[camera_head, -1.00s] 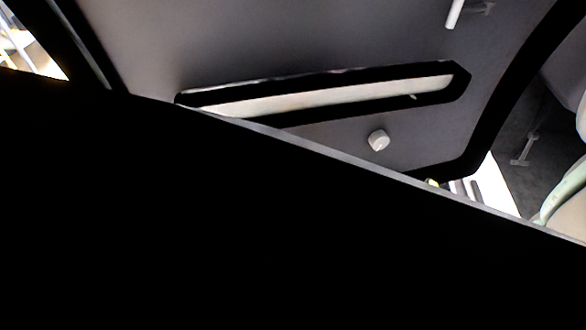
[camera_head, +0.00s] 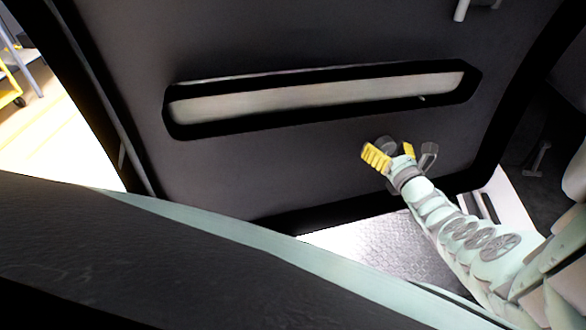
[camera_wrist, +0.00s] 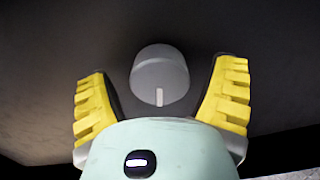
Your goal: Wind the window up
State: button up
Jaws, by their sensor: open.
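A round grey knob (camera_wrist: 160,78) with a pale line on its face sits on the dark door panel (camera_head: 300,165). In the wrist view it lies between the yellow fingers of my gripper (camera_wrist: 163,95), with gaps on both sides. In the head view my gripper (camera_head: 391,153) is at the lower right of the door panel, with its fingers apart. There the knob (camera_head: 385,142) is partly hidden behind the fingers. I cannot make out the window glass.
A long pocket (camera_head: 320,98) with a black rim runs across the door above the knob. A white handle (camera_head: 461,10) is at the top right. A dark surface (camera_head: 120,250) with a pale edge fills the lower left. A yellow cart (camera_head: 10,85) stands outside.

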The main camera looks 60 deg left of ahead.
jog(key=c, duration=1.2)
